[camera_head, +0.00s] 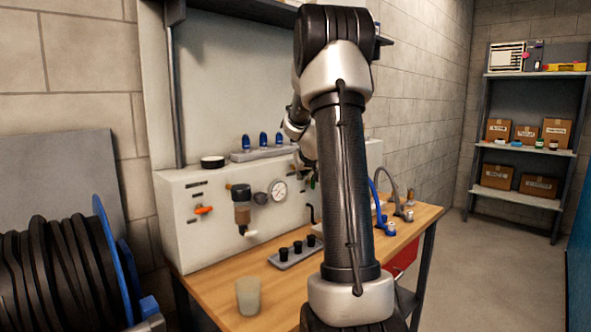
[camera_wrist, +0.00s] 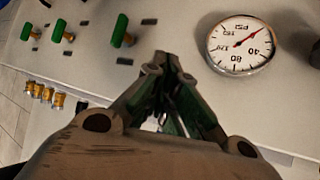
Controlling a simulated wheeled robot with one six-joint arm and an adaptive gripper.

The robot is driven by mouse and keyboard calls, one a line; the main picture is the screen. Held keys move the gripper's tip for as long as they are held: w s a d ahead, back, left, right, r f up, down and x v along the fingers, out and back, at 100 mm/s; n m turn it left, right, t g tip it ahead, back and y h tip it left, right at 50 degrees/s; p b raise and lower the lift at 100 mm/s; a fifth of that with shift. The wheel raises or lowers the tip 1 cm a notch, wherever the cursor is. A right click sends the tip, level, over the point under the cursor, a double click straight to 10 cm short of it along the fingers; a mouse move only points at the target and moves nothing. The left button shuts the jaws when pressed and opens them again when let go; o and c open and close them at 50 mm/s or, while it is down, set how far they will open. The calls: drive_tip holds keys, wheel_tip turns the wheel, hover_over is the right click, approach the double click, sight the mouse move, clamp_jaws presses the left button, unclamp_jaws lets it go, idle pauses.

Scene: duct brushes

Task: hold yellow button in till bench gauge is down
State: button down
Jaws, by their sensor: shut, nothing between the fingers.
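The bench gauge (camera_head: 277,191) is a round white dial on the front of the pale panel. In the wrist view the gauge (camera_wrist: 241,45) appears large at upper right, turned over, with its red needle slanting toward the picture's upper right, clear of the 40 mark. My gripper (camera_wrist: 166,62) is shut and empty, its tips over the panel between a green handle and the gauge. I cannot tell whether the tips touch anything. I can make out no yellow button in either view; the tips may cover it. In the head view my arm hides the gripper.
Several green handles (camera_wrist: 121,30) stick out of the panel left of the gripper. Brass fittings (camera_wrist: 45,94) lie farther left. The wooden bench (camera_head: 215,285) holds a cup (camera_head: 248,296) and a small rack (camera_head: 295,252). A hose reel (camera_head: 70,270) stands at left.

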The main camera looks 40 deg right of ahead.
drive_tip(key=shift+s, duration=0.6)
drive_tip(key=s, duration=0.5)
drive_tip(key=shift+d, duration=0.2)
idle(0.4)
